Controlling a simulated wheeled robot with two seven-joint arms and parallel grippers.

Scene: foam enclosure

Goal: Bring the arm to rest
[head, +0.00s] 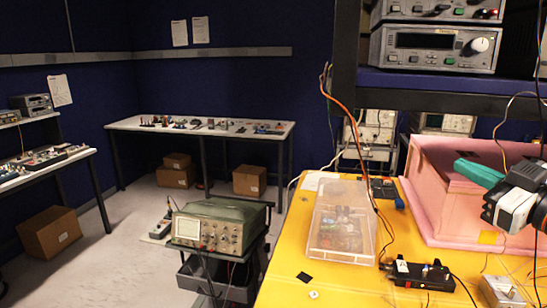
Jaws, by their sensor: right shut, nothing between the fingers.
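My right gripper (497,208) comes in at the right edge of the head view, in front of the pink foam enclosure (432,205). Its white and black body is partly cut off by the frame edge. The gripper is shut and holds nothing. A green piece (478,172) shows just left of and above it, against the foam; I cannot tell whether they touch. My left gripper is not in view.
The yellow table (290,255) holds a clear plastic box (341,222), a small black device (418,275) and a metal box (502,292). A shelf (440,88) with instruments hangs above. A green oscilloscope (220,228) stands on a cart at left. Loose cables cross the table.

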